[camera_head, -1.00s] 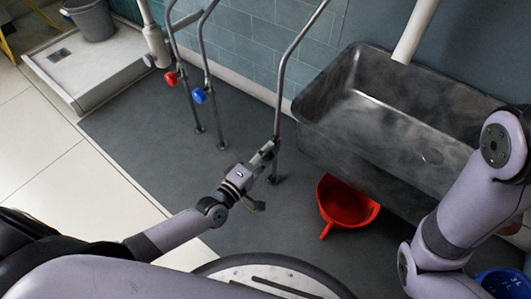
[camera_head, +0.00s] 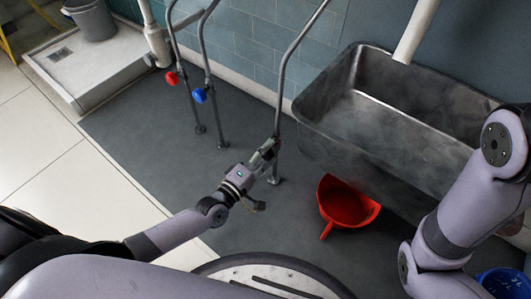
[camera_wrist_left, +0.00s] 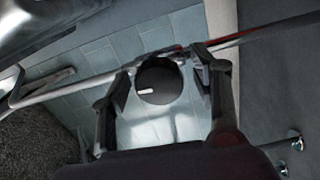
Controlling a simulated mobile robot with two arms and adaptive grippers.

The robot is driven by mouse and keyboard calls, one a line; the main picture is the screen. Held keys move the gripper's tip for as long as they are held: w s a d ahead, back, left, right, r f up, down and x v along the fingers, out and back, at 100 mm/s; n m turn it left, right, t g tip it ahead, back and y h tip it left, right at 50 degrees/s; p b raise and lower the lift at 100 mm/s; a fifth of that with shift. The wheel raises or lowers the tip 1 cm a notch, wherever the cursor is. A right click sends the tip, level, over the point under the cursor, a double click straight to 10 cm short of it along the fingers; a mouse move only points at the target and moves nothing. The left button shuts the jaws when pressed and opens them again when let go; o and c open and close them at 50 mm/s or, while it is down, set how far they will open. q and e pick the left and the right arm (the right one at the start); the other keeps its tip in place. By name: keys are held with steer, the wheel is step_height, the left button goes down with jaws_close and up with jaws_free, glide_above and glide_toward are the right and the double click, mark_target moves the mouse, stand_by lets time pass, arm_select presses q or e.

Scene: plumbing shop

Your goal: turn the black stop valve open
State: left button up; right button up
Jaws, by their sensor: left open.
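The black stop valve shows in the left wrist view as a round black knob (camera_wrist_left: 158,82) with a short white mark pointing left. It sits at the metal pipe, between the two spread fingers of my left gripper (camera_wrist_left: 168,72). The fingers are open, one on each side of the knob with gaps visible. In the head view my left gripper (camera_head: 266,151) is at the lower part of the right-hand standing pipe (camera_head: 279,120) and hides the knob. My right arm shows at the right edge, but its gripper is out of view.
A red valve knob (camera_head: 171,78) and a blue valve knob (camera_head: 200,95) are on two pipes to the left. A metal sink (camera_head: 340,136) stands to the right, with a red funnel-like container (camera_head: 345,205) on the floor below. A grey bucket (camera_head: 93,20) stands at the back left.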

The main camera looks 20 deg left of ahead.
arm_select(q)
steer(key=shift+s, duration=0.1)
steer(key=v, duration=1.1)
steer(key=shift+s+a, duration=0.15)
steer(key=shift+s, duration=0.25)
